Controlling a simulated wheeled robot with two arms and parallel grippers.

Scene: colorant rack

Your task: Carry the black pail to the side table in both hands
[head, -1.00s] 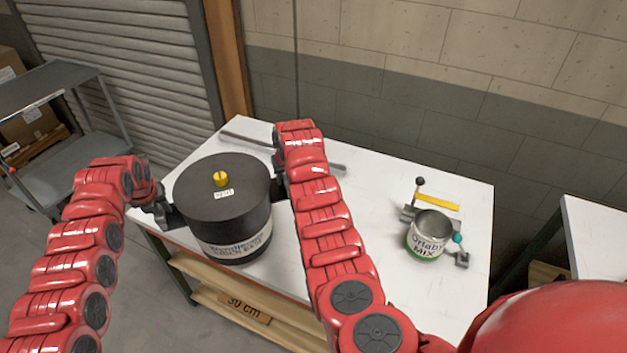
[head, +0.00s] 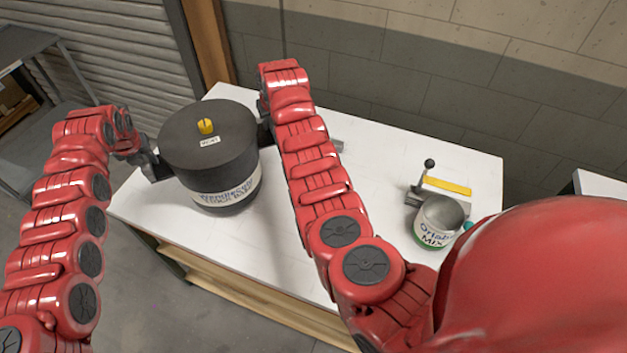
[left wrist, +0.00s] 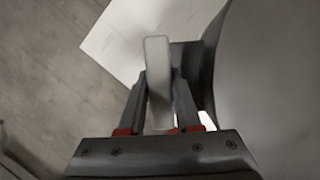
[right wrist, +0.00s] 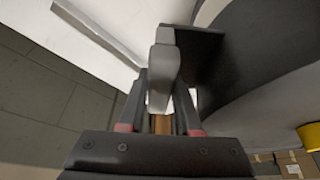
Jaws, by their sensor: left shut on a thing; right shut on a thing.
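The black pail (head: 225,165) is a wide dark drum with a lidded top, a yellow knob (head: 205,126) and a pale printed label. It is upright over the left part of a white table (head: 300,215). My left gripper (left wrist: 160,85) is shut on the pail's left side handle. My right gripper (right wrist: 163,75) is shut on the opposite side handle; in the head view my right arm partly hides it. I cannot tell whether the pail's base touches the tabletop.
An open can (head: 436,222) labelled MIX stands at the table's right, beside a small fixture with a yellow bar (head: 447,186). A grey bar (right wrist: 105,32) lies on the table near my right gripper. A grey cart (head: 40,130) stands at left. Another white surface (head: 600,185) shows at right.

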